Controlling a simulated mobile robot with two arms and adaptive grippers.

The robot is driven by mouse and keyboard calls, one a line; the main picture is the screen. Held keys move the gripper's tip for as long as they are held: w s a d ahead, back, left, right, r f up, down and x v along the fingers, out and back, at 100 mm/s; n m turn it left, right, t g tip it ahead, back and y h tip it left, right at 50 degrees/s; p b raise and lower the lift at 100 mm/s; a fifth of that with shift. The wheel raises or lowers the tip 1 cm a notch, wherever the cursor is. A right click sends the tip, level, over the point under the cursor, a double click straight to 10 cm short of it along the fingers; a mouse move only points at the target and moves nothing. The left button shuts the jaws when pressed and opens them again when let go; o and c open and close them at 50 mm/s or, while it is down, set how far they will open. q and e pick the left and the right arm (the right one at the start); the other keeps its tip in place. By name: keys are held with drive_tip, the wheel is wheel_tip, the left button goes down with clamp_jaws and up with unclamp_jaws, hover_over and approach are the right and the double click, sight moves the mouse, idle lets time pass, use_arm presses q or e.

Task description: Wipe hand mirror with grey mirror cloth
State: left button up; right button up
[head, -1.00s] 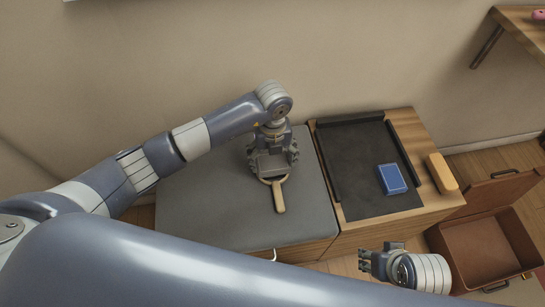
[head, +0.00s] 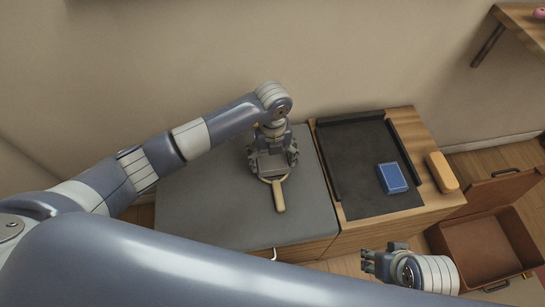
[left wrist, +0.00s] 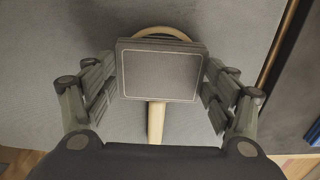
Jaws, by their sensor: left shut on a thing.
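The hand mirror lies on the grey counter top, its tan handle (head: 279,197) pointing toward me. In the left wrist view its round tan rim (left wrist: 160,31) shows behind the grey mirror cloth, and its handle (left wrist: 156,123) shows below. The grey mirror cloth (left wrist: 160,75) is a block with a pale outline. It covers most of the mirror face; I cannot tell whether it touches it. My left gripper (head: 272,160) is shut on the cloth, one finger pad at each side. My right gripper (head: 368,263) is at the lower right, away from the mirror; its jaw state is unclear.
A black tray (head: 350,158) on the wooden counter to the right holds a blue block (head: 391,178). A tan block (head: 442,172) lies at the counter's right edge. An open brown case (head: 487,250) stands lower right. The grey top left of the mirror is clear.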

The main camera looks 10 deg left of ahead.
use_arm(q)
drive_tip(key=shift+f, duration=0.1)
use_arm(e)
drive_tip(key=shift+s, duration=0.1)
drive_tip(key=shift+r, duration=0.3)
drive_tip(key=shift+f, duration=0.15)
drive_tip(key=shift+f, duration=0.2)
drive_tip(key=shift+w, duration=0.35)
use_arm(q)
drive_tip(key=shift+a, duration=0.1)
idle(0.4)
drive_tip(key=shift+s+a+p, duration=0.2)
drive_tip(key=shift+a+p, duration=0.1)
drive_tip(key=shift+p, duration=0.05)
drive_tip(key=shift+a, duration=0.2)
use_arm(e)
drive_tip(key=shift+s+x, duration=0.2)
drive_tip(key=shift+x, duration=0.65)
drive_tip(key=shift+s+x, duration=0.2)
drive_tip(key=shift+x, duration=0.65)
